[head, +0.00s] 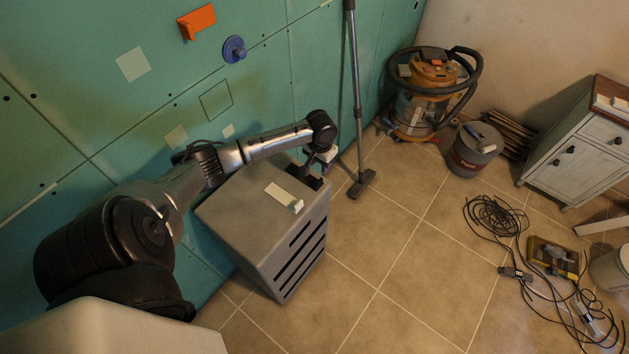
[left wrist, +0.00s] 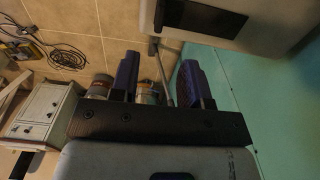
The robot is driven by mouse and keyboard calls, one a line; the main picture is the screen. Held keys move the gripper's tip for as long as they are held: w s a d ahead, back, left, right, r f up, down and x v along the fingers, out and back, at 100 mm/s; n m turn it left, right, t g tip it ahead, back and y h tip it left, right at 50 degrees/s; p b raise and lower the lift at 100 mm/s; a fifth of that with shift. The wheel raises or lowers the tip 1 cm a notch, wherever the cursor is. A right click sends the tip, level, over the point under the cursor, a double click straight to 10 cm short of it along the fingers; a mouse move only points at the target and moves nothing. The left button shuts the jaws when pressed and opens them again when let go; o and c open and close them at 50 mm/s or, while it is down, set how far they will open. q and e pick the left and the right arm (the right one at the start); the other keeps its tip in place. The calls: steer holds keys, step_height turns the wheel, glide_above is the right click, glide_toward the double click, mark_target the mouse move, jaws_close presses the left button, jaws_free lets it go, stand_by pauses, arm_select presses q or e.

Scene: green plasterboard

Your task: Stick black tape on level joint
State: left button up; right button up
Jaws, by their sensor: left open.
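The green plasterboard (head: 60,70) fills the left of the head view, with thin seams between its boards. A long joint (head: 140,122) slants up to the right there. A flat black piece (head: 308,178), which may be the black tape, lies on the back right corner of the grey box (head: 245,215). A black rectangle (left wrist: 205,18) also shows on the box in the left wrist view. My left gripper (head: 326,158) is just above that corner, tilted. In the left wrist view its fingers (left wrist: 161,80) are apart with nothing held between them. My right gripper is not in view.
A pale strip with a white block (head: 283,196) lies on the box. An orange holder (head: 197,21) and a blue disc (head: 234,49) are on the wall. A vacuum pole (head: 357,100) stands right of my gripper. Cables (head: 495,215) lie right; the middle floor is clear.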

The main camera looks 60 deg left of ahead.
mark_target(319, 181)
arm_select(q)
steer(key=f, duration=0.5)
steer(key=f+b, duration=0.1)
steer(key=f, duration=0.4)
steer(key=shift+s+d+f, duration=0.15)
steer(key=shift+s+f, duration=0.05)
steer(key=shift+f, duration=0.2)
steer(key=shift+c, duration=0.4)
jaws_close()
